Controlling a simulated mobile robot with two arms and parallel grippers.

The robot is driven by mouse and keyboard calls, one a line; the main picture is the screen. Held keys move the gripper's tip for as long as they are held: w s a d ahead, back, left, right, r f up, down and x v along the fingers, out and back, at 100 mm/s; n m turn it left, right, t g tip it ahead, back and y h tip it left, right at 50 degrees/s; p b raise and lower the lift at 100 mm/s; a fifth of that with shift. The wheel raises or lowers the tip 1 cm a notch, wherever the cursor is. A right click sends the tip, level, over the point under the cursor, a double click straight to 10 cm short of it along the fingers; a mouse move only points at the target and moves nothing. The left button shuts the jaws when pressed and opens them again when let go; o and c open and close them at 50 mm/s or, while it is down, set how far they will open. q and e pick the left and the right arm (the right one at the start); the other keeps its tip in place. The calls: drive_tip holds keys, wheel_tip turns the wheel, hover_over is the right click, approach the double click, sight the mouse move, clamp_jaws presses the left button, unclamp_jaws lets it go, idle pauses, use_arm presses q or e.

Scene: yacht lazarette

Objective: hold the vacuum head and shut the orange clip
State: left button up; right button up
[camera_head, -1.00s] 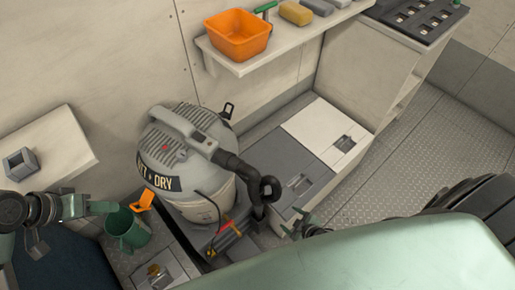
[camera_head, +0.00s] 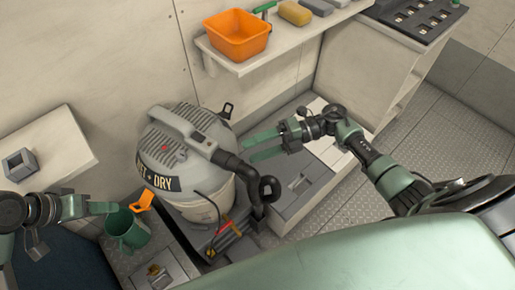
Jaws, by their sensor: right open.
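The grey wet/dry vacuum stands at the centre left, its domed head (camera_head: 170,150) on top of a pale drum (camera_head: 208,208). The orange clip (camera_head: 144,201) is at the head's left edge and juts outward, tilted away from the drum. My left gripper (camera_head: 114,207) is just left of the orange clip, near the green mug. It appears edge-on, so its opening cannot be judged. My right gripper (camera_head: 247,149) is open and empty, right of the vacuum head and above the grey locker lids, with its fingers pointing left. A black clip (camera_head: 227,110) sticks out at the head's far side.
The black hose (camera_head: 268,188) curls at the vacuum's right. A green mug (camera_head: 126,230) stands below the orange clip. An orange bin (camera_head: 237,36) sits on the wall shelf (camera_head: 280,47). A small ledge (camera_head: 60,140) is at left. The ribbed floor (camera_head: 400,150) at right is partly clear.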

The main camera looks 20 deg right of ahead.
sight(231, 161)
drive_tip(key=shift+n+g, duration=0.3)
drive_tip(key=x, duration=0.7)
drive_tip(key=shift+s+a, duration=0.1)
drive_tip(key=shift+a, duration=0.2)
clamp_jaws()
drive_tip(key=shift+f, duration=0.1)
